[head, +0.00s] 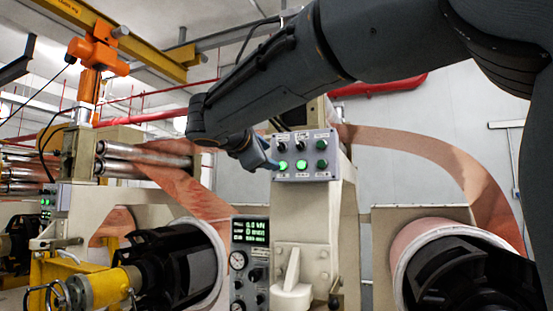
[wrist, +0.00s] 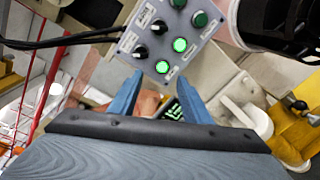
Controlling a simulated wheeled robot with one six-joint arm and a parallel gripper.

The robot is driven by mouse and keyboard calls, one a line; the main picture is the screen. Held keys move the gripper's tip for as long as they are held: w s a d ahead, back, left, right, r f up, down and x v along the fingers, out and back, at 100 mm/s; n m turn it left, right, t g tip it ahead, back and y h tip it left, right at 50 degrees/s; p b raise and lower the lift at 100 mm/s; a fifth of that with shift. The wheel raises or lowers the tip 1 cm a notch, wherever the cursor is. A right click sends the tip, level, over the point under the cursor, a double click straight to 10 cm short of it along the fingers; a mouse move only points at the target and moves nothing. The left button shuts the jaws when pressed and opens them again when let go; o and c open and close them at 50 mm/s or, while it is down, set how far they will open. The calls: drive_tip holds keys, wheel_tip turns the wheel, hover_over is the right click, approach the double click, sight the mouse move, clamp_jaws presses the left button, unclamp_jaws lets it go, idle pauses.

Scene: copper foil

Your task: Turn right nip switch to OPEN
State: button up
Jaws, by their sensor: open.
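A grey control panel (head: 333,172) stands upright on a beige machine post. Its upper row has a left black rotary switch (head: 282,147), a second black rotary switch (head: 301,145) to its right and a dark green button (head: 321,145). The labels are too small to read. The wrist view shows the panel tilted, with the right rotary switch (wrist: 159,27) and the left one (wrist: 140,52). My gripper (head: 269,163) is open and empty by the panel's lower left edge. In the wrist view its blue fingertips (wrist: 160,79) point at the panel near the lower left light.
Two lit green lights (head: 283,165) (head: 301,164) sit below the switches. A digital display (head: 250,232) and gauges stand lower left. Copper foil (head: 425,148) arcs down to a roll at right; another foil web (head: 185,190) runs at left. A beige lever (head: 291,275) stands below.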

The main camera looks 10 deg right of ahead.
sight(279, 146)
drive_tip(key=shift+t+h, duration=0.3)
drive_tip(key=shift+t, duration=0.1)
drive_tip(key=w+d+r+p, duration=0.1)
drive_tip(key=w+r, duration=0.1)
drive_tip(key=w+d+r, duration=0.2)
drive_tip(key=shift+w+p, duration=0.15)
drive_tip(key=shift+p, duration=0.2)
drive_tip(key=shift+x, duration=0.9)
drive_tip(key=shift+c, duration=0.2)
drive_tip(key=c, duration=1)
